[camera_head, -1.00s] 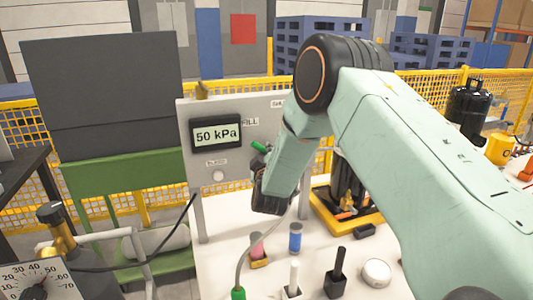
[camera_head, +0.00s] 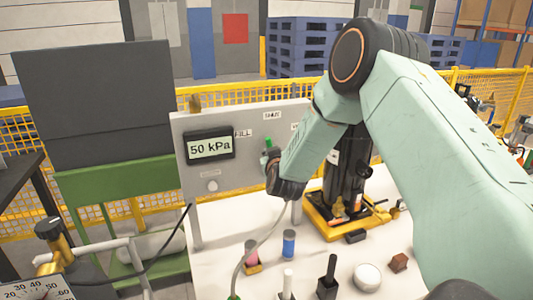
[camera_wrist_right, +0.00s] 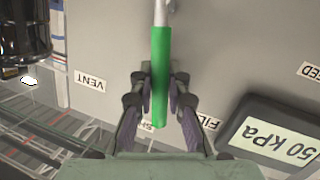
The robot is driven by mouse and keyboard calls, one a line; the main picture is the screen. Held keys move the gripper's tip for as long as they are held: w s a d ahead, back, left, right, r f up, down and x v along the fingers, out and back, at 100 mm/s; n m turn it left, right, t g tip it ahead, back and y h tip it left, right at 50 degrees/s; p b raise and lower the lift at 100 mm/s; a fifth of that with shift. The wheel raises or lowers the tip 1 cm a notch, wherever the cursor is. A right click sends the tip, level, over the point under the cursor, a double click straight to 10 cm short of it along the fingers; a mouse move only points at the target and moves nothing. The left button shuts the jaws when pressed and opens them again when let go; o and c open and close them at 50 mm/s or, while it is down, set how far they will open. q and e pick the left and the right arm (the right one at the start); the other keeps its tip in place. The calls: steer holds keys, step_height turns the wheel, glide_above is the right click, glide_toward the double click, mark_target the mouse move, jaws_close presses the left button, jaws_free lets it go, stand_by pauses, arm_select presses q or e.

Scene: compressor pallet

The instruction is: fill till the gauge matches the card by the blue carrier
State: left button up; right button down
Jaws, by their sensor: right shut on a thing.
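The panel's display (camera_head: 209,147) reads 50 kPa. Below the labels, the green lever (camera_head: 268,143) points up toward the SHUT label (camera_head: 272,115), with the FILL label (camera_head: 243,133) to its left. My right gripper (camera_head: 272,178) is shut on the green lever, which shows between its fingers in the wrist view (camera_wrist_right: 160,80). There the lever's tip partly covers the SHUT label, and the VENT label (camera_wrist_right: 90,81) lies to one side. A small blue cylinder (camera_head: 288,244) stands on the bench; I can make out no card beside it. My left gripper is out of view.
A pink cylinder (camera_head: 251,253), black and white upright handles and a white round knob (camera_head: 367,277) stand on the bench. A black compressor (camera_head: 345,180) on a yellow base is behind my right arm. A dial (camera_head: 35,288) is cut off at lower left.

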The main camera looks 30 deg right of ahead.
steer(key=shift+s+d+m+y, duration=0.25)
steer(key=shift+d+m+y, duration=0.25)
steer(key=shift+d+m, duration=0.55)
steer(key=shift+a, duration=0.2)
steer(key=c, duration=1.3)
jaws_free()
steer(key=shift+s+r, duration=0.1)
steer(key=v, duration=1.1)
steer(key=shift+s+r, duration=0.25)
steer(key=shift+s, duration=0.05)
steer(key=shift+a+f, duration=0.1)
steer(key=shift+a, duration=0.1)
